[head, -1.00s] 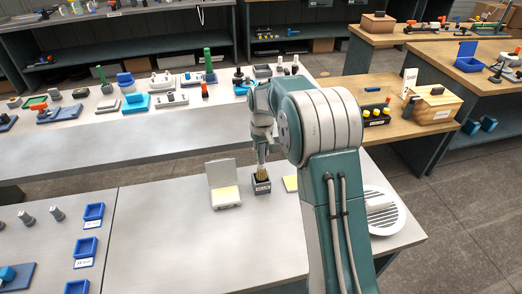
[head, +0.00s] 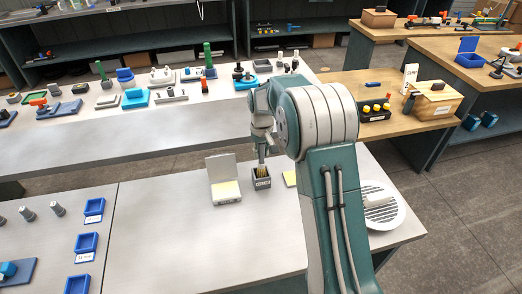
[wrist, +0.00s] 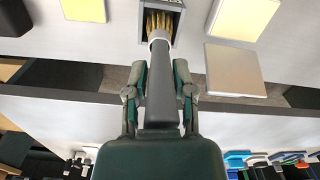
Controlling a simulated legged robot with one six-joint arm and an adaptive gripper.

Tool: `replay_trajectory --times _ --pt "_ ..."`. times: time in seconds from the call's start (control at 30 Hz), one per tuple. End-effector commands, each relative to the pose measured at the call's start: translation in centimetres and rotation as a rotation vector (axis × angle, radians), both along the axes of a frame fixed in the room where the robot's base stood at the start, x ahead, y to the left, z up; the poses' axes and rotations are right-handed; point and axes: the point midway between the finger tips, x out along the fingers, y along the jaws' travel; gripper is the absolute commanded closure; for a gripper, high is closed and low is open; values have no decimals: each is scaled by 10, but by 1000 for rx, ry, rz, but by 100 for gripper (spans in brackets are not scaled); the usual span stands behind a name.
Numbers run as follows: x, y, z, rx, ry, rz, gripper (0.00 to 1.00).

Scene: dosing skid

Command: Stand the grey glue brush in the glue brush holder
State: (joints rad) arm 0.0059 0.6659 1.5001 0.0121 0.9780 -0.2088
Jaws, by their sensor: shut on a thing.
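The grey glue brush (wrist: 160,90) fills the middle of the wrist view, its tan bristles (wrist: 160,22) pointing away from my gripper. My gripper (wrist: 161,95) is shut on its grey handle. The glue brush holder (head: 262,183) is a small dark open-topped box with a label on its front, on the light table. In the wrist view the holder (wrist: 178,30) surrounds the bristle end, and the bristles are inside its opening. In the head view my gripper (head: 261,158) is just above the holder, and the brush stands roughly upright. How deep the bristles reach is hidden.
A white open-lidded box with a yellow pad (head: 225,190) stands just left of the holder. A yellow pad (head: 290,179) lies to its right, partly behind my arm. A round white slatted dish (head: 380,212) is further right.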

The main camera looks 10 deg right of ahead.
Motion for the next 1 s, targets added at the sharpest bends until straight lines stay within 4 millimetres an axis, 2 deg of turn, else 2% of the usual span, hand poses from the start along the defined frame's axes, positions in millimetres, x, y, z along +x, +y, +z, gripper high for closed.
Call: replay_trajectory --times 1.0 --pt "0 0 -22 0 0 0 100"
